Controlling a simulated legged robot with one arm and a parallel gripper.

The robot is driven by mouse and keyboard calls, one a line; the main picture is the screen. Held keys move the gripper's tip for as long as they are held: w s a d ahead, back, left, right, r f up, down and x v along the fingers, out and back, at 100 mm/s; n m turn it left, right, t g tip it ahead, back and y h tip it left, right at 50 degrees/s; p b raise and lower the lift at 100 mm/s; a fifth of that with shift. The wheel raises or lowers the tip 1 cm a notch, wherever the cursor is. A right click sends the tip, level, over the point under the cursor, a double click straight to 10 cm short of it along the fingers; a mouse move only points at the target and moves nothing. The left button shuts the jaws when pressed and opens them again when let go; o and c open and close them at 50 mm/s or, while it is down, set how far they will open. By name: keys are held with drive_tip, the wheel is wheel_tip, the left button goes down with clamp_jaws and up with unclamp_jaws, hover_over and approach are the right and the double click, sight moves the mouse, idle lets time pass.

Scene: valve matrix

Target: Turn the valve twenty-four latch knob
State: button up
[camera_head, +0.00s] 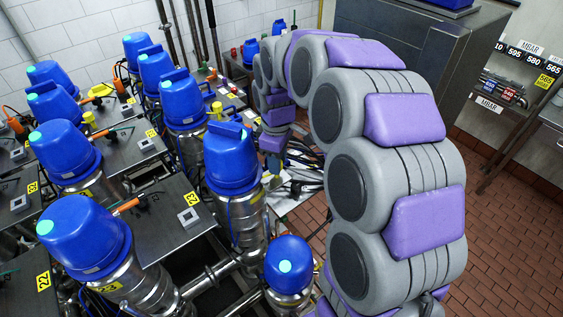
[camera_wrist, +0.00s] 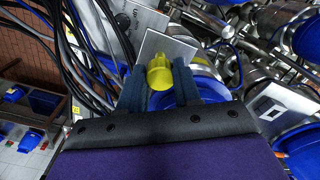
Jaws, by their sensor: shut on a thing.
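In the wrist view, my gripper (camera_wrist: 159,78) has its two dark blue fingers on either side of a yellow knob (camera_wrist: 158,72), closed on it. A blue rounded valve body (camera_wrist: 207,88) shows behind and beside the fingers. In the head view, my arm arches over from the lower right and its end hangs near the middle, beside a blue valve head (camera_head: 230,162).
Another blue cap (camera_head: 288,262) stands at the bottom centre. Steel pipes and dark cables (camera_wrist: 90,45) crowd the area around my gripper. Brick-red floor (camera_head: 505,235) is open at the right.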

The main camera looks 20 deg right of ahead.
drive_tip(key=m+b, duration=0.1)
drive_tip(key=m, duration=0.5)
drive_tip(key=shift+w+a+b, duration=0.1)
drive_tip(key=shift+b, duration=0.3)
drive_tip(key=shift+r, duration=0.1)
drive_tip(key=o, duration=1.1)
drive_tip(key=shift+w+a, duration=0.1)
drive_tip(key=shift+w, duration=0.1)
drive_tip(key=shift+c, duration=0.2)
drive_tip(key=shift+s, duration=0.15)
wheel_tip(320, 180, up, 17)
drive_tip(key=shift+b, duration=0.4)
